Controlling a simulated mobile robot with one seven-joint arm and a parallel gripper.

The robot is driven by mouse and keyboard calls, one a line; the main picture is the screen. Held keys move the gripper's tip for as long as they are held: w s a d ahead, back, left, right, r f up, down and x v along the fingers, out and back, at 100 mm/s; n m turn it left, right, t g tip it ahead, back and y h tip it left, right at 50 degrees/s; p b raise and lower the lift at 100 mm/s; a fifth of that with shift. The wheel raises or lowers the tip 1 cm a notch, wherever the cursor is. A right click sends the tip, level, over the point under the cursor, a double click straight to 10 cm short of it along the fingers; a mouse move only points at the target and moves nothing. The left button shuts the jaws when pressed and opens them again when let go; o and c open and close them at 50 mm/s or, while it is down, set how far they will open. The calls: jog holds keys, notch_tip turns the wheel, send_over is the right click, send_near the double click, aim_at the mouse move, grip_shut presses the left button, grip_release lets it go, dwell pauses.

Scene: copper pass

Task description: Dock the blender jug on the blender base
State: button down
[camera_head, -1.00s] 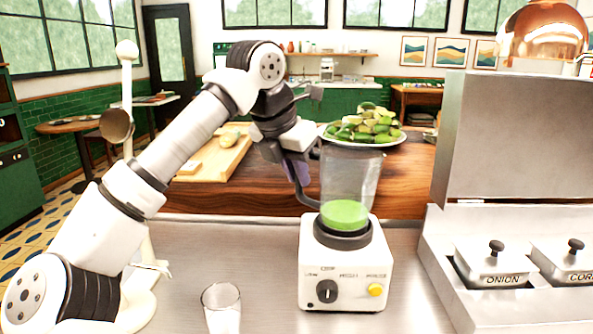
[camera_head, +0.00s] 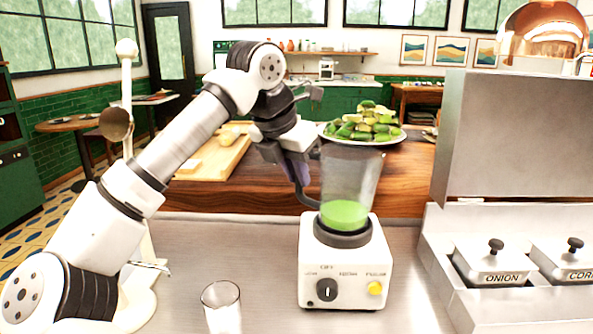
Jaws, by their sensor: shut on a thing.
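The blender jug (camera_head: 350,178) is clear with green liquid in its bottom and a dark collar. It stands upright on top of the white blender base (camera_head: 345,262), and its collar meets the base's top; whether it is fully seated I cannot tell. The base has a black knob and a yellow button on its front. My gripper (camera_head: 300,180) is at the jug's left side, shut on the dark jug handle. The fingertips are partly hidden and dark against the wooden counter.
A glass (camera_head: 222,306) stands on the steel counter (camera_head: 265,250) in front left. A steel container station (camera_head: 510,260) with lidded bins is at right. A plate of green pieces (camera_head: 363,125) and a cutting board (camera_head: 217,158) sit on the wooden counter behind.

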jog(key=shift+f, duration=0.45)
jog(key=c, duration=1.7)
grip_release()
jog(key=shift+p+v, duration=3.35)
jog(key=shift+v, duration=2.2)
jog(key=shift+d, duration=0.1)
